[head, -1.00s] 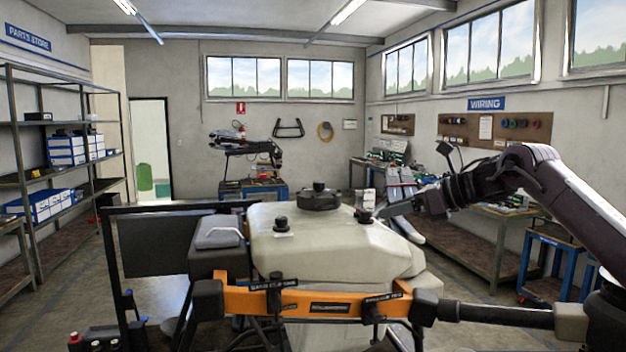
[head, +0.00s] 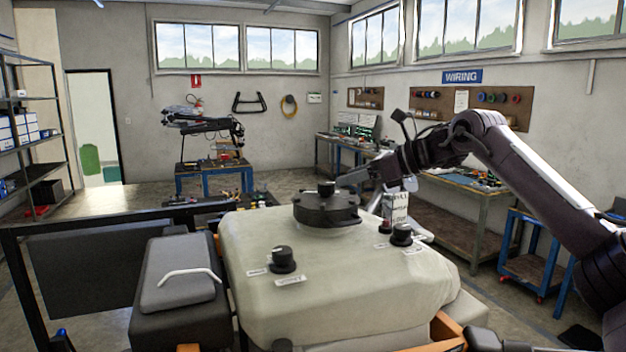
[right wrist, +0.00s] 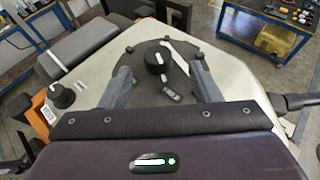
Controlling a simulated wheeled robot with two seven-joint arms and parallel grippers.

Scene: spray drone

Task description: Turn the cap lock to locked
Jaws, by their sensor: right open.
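The cap (head: 327,213) is a black round lid on top of the pale tank (head: 340,280), with a black knob (head: 326,188) standing up at its middle. In the right wrist view the cap knob (right wrist: 157,60) has a short white mark on its top. My right gripper (right wrist: 160,68) is open, with one grey finger on each side of the knob and no visible contact. In the head view it reaches in from the right, beside and behind the knob. My left gripper is out of view.
Two other black knobs stand on the tank, one at front left (head: 283,260) and one at right (head: 402,234), with a small red-based knob (head: 385,227) beside the latter. A dark grey box with a handle (head: 180,275) sits left of the tank. Workbenches line the back and right.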

